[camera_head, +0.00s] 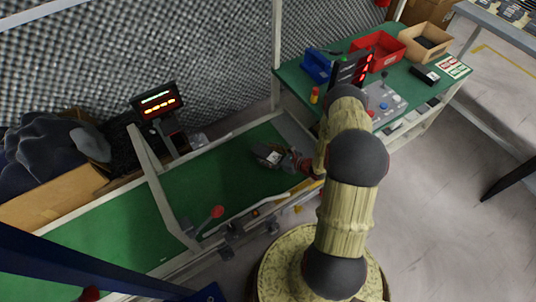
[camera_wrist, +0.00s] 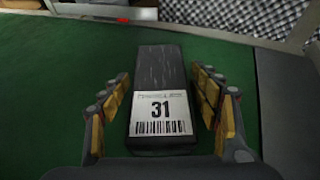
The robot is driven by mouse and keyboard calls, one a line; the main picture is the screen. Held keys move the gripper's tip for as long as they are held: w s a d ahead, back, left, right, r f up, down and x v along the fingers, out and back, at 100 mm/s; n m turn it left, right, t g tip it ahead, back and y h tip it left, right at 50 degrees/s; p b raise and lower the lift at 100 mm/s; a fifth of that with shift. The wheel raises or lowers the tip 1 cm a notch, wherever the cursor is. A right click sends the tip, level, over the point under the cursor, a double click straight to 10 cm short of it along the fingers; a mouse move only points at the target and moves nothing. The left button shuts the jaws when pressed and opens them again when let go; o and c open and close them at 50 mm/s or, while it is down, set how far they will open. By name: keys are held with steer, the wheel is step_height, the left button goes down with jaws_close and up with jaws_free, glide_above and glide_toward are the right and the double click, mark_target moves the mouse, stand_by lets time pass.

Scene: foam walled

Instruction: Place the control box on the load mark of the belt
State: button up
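A dark box, which I take to be the control box (camera_wrist: 158,66), lies on the green belt (camera_head: 195,190) with a white label reading 31 on its top. In the head view the box (camera_head: 264,152) is near the belt's right end. My gripper (camera_wrist: 162,88) is open, with one finger on each side of the box and a narrow gap showing on both sides. In the head view my gripper (camera_head: 288,160) is close to the box and partly hidden by my arm. I cannot make out a load mark on the belt.
A lit display (camera_head: 157,101) stands behind the belt. A frame post (camera_head: 160,190) crosses the belt at left. A red-knobbed lever (camera_head: 217,211) is at the front rail. A green worktable (camera_head: 420,96) with a red bin (camera_head: 378,50) stands at the right. The belt's middle is clear.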

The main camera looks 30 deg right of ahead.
steer(key=shift+o, duration=0.3)
steer(key=shift+r, duration=0.15)
steer(key=p+v, duration=0.4)
steer(key=v, duration=0.7)
steer(key=shift+s+d+r, duration=0.15)
steer(key=shift+s, duration=0.15)
steer(key=w+a+r+n+g+y, duration=0.1)
steer(key=a+r+n+g, duration=0.3)
steer(key=r, duration=0.5)
steer(key=w+a+r+n+g+y, duration=0.1)
steer(key=a+r+n+y, duration=0.1)
steer(key=a+r+n, duration=0.6)
steer(key=w+a+r+n+g+y, duration=0.1)
steer(key=a+r+n+g, duration=0.2)
steer(key=r, duration=0.8)
steer(key=s+a+r+n+g+h, duration=0.1)
steer(key=s+a+r+n+h, duration=0.1)
steer(key=s+a+r+n, duration=0.3)
steer(key=s+a+r+n+g+h, duration=0.1)
steer(key=s+a+r+n, duration=0.15)
steer(key=r, duration=0.35)
steer(key=s+d+r+n+t+h, duration=0.1)
steer(key=s+r+n+t+h, duration=0.2)
steer(key=s+r, duration=1)
steer(key=n+h, duration=0.3)
steer(key=n, duration=0.2)
steer(key=shift+s+n+h, duration=0.25)
steer(key=shift+n+h, duration=0.05)
steer(key=shift+n, duration=0.05)
